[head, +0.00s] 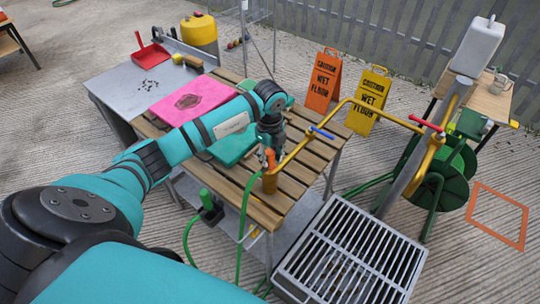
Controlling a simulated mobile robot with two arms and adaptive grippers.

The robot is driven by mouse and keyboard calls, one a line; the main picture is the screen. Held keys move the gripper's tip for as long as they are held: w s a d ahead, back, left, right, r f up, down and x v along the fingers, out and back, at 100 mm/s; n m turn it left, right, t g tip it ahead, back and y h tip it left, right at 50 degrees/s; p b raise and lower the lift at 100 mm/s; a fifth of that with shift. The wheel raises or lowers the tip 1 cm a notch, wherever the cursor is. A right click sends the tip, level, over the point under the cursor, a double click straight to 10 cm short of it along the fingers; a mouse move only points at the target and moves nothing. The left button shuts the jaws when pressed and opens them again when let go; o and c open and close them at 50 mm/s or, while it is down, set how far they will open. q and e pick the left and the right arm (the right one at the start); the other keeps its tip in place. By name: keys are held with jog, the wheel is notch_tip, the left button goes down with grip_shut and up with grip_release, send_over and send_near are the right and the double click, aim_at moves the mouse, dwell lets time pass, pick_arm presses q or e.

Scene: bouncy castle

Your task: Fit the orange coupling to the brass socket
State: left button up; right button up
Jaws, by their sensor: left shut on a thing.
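My left gripper (268,155) points down over the front of the slatted wooden table and is shut on the orange coupling (269,160). A green hose (243,215) runs from beside the coupling down past the table's front edge. The coupling and socket are very close. I cannot tell whether they touch or are joined, as the fingers and hose partly hide them. My right gripper is out of view.
The yellow pipe carries a blue handle (321,132) and a red handle (426,123). Orange (323,82) and yellow (369,100) wet-floor signs stand behind. A pink item (192,100) lies on the table (243,205). A floor grate (350,250) and green hose reel (440,180) are at right.

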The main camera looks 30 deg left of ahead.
pick_arm(q)
jog(key=shift+f, duration=0.1)
jog(key=o, duration=1.1)
jog(key=shift+o, duration=0.2)
